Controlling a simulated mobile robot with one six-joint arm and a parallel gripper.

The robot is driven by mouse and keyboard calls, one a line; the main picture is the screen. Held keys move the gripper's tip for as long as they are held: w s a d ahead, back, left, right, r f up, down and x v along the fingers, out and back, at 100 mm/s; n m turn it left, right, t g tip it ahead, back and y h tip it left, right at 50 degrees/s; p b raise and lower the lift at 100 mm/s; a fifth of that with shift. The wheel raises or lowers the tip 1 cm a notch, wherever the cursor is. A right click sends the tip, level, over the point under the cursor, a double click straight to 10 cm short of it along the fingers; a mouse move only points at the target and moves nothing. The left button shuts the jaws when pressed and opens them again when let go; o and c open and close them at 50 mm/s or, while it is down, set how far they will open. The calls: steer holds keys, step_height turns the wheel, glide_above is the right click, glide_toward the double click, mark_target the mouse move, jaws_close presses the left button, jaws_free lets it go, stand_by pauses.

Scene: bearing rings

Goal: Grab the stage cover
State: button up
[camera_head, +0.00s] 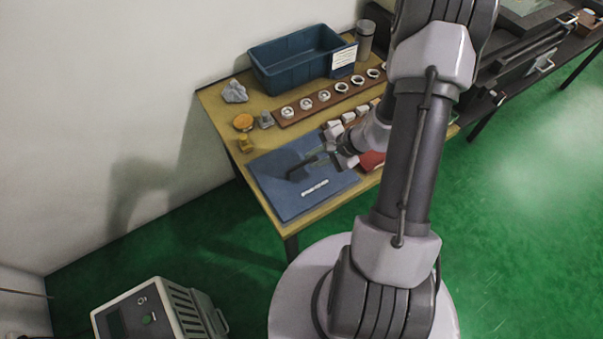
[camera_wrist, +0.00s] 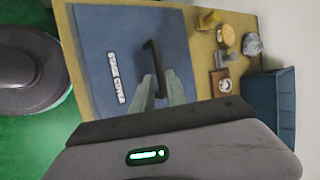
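The stage cover (camera_head: 272,180) is a flat blue panel with a white label, lying on the near left end of the wooden table. In the wrist view the stage cover (camera_wrist: 97,35) fills the upper left, with its label reading "STAGE COVER".
A blue bin (camera_head: 297,62) stands at the table's back. A wooden strip with several rings (camera_head: 324,96) lies before it. A yellow block (camera_head: 245,144), a round tan piece (camera_head: 243,122) and a grey crumpled cloth (camera_head: 234,92) sit beyond the cover. A red object (camera_head: 371,160) lies beside it.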

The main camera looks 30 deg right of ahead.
mark_target(304, 164)
steer(key=b+x, duration=0.2)
steer(key=x, duration=0.4)
steer(key=shift+a+f, duration=0.2)
steer(key=shift+r, duration=0.1)
jaws_close()
stand_by(0.9)
